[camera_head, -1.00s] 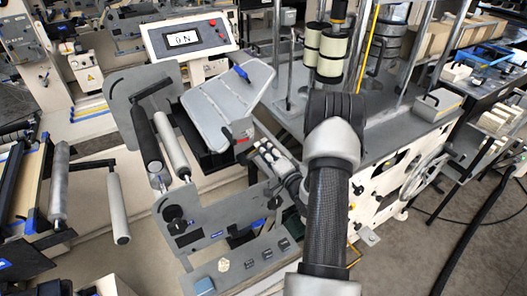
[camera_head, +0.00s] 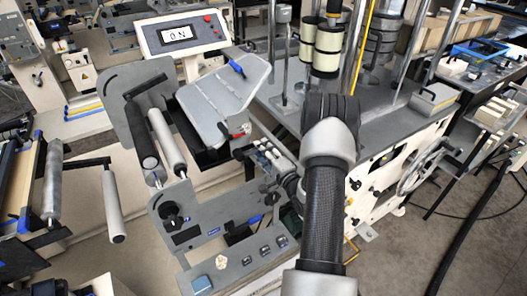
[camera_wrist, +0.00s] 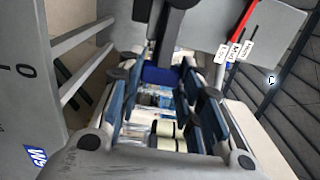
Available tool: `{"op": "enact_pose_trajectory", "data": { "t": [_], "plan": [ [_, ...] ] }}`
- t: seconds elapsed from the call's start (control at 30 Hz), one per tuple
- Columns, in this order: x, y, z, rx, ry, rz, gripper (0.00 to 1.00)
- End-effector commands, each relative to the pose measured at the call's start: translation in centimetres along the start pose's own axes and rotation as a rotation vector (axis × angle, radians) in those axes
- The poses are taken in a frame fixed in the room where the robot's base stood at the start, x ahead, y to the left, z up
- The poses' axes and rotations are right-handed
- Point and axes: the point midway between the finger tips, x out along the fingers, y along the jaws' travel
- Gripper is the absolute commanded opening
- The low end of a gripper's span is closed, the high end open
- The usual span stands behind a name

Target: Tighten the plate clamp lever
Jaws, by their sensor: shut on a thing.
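My gripper (camera_wrist: 165,85) reaches in from the right and stands below the tilted grey plate (camera_head: 218,97) in the head view. In the wrist view its two dark blue-grey fingers stand on either side of a dark grey bar (camera_wrist: 177,25), which I take for the plate clamp lever, and a blue piece at its lower end. The fingers are shut on this bar; the exact contact is partly hidden. A red piece (camera_head: 239,134) shows at the plate's lower edge in the head view. A blue handle (camera_head: 237,68) lies on the plate's upper part.
A control box with a lit display (camera_head: 177,35) stands behind the plate. Rollers (camera_head: 113,206) and side panels are on the left. In the wrist view a red strip (camera_wrist: 239,18) and small labels are close by at upper right. A large handwheel (camera_head: 425,170) is at right.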

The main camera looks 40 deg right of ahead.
Motion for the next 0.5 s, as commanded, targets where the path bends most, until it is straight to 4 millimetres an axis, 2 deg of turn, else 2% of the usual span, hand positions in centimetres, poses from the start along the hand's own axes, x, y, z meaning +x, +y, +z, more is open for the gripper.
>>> {"op": "enact_pose_trajectory", "data": {
  "t": [0.1, 0.13, 0.4, 0.5],
  "plan": [
    [-0.05, 0.16, 0.02, 0.005, 0.001, 0.004, 0.0],
    [-0.05, 0.17, 0.03, 0.005, 0.001, 0.004, 0.35],
    [-0.04, 0.12, 0.02, 0.002, 0.0, 0.003, 0.53],
    [-0.03, 0.1, 0.02, 0.002, 0.0, 0.002, 0.53]
  ]
}}
